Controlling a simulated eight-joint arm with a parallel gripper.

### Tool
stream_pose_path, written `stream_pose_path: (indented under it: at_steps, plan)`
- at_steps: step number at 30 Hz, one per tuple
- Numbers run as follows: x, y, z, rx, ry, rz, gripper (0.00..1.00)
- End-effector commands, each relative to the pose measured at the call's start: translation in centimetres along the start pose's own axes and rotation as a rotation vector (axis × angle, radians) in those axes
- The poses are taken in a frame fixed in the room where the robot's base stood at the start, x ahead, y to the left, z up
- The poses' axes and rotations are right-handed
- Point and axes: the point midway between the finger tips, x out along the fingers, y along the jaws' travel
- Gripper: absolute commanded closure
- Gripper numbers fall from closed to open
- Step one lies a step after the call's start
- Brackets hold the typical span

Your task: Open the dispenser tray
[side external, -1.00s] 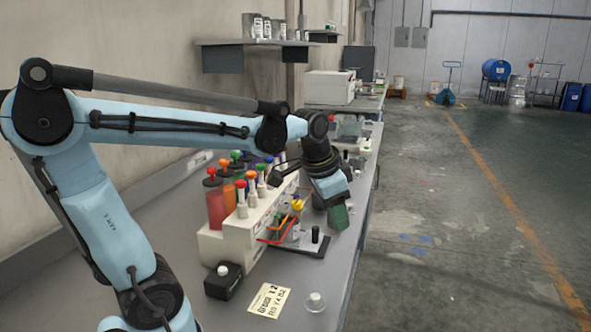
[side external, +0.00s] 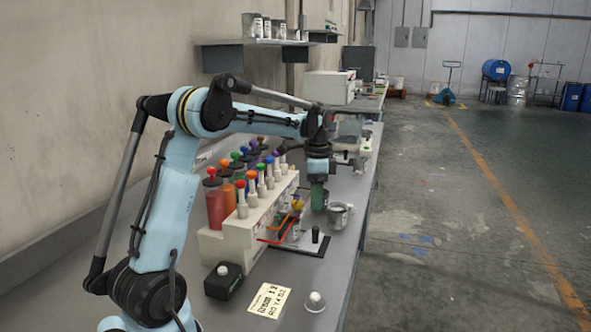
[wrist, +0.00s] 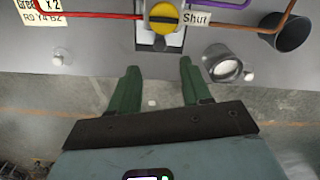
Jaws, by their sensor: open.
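The dispenser (side external: 245,228) is a cream bench unit topped with bottles in coloured caps. In the wrist view, a yellow knob (wrist: 163,17) with a "Shut" label (wrist: 195,18) sits at the top centre, over a small pale metal fitting (wrist: 146,38). I cannot tell clearly which part is the tray. My gripper (side external: 319,200) points down beside the far end of the dispenser. In the wrist view its green fingers (wrist: 158,88) are spread and empty, below the knob in the picture and apart from it.
A metal can (side external: 340,216) stands near the bench edge, right of my gripper. A dark cup (wrist: 285,32) stands at the wrist view's upper right. Red (wrist: 100,14), purple and brown tubes run by the knob. A black box (side external: 223,281) and a label card (side external: 269,300) lie in front.

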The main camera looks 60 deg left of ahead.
Motion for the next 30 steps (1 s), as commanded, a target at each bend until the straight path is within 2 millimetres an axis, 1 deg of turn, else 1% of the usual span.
stream_pose_path:
  at_steps: [9,15,18,21,30]
  plan:
    - [5.6,0.0,0.0,-0.001,0.001,-0.001,0.52]
    - [8.6,0.0,0.0,-0.001,0.001,-0.002,0.52]
    - [9.6,0.0,-0.1,-0.001,0.001,-0.002,0.52]
    - [10.1,0.0,0.0,-0.001,0.001,-0.002,0.52]
    - [10.4,0.0,0.0,-0.001,0.001,-0.002,0.52]
